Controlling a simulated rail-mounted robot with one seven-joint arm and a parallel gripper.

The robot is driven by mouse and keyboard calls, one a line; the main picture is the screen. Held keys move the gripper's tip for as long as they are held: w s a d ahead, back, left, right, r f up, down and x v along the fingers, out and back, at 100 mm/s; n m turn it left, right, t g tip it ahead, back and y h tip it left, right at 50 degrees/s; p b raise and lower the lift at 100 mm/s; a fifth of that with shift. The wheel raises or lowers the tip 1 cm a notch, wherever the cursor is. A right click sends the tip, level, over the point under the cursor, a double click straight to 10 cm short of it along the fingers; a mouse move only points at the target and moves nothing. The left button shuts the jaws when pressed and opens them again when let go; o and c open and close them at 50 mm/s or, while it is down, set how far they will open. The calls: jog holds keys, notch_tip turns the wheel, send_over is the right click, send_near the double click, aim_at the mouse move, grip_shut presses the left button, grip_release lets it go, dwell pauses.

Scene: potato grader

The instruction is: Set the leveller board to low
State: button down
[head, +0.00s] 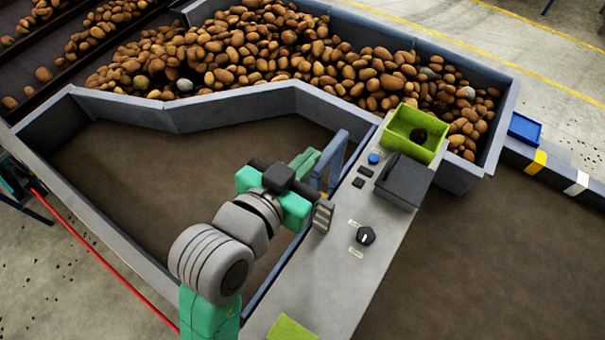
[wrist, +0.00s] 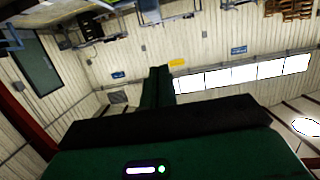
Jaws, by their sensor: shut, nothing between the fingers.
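A round black knob (head: 366,236) with a white mark sits on the grey console top, with a small pale label above it and another below it. Their writing is too small to read. A blue-grey upright frame (head: 339,150) stands at the console's left edge; I cannot tell whether it is the leveller board. My gripper (head: 308,160) is beside this frame, left of the console and apart from the knob. In the wrist view my gripper's green fingers (wrist: 160,84) are together with nothing between them.
The console (head: 315,285) also carries a blue button (head: 374,158), small black switches, a dark box (head: 404,182) and a lime-green bin (head: 433,148) with a dark lump inside. Potatoes (head: 300,50) fill the trough behind. A grey striped block (head: 322,215) stands close to my wrist.

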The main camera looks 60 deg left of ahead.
send_over(324, 169)
jog(key=a, duration=0.1)
jog(key=shift+w+f+p, duration=0.25)
jog(key=shift+f+p, duration=0.2)
jog(key=shift+f, duration=0.05)
notch_tip(324, 169, down, 4)
jog(key=shift+w+r, duration=0.15)
jog(key=shift+r, duration=0.05)
jog(key=shift+f, duration=0.35)
jog(key=shift+f, duration=0.15)
notch_tip(324, 169, down, 5)
jog(key=b, duration=0.3)
jog(key=shift+r, duration=0.2)
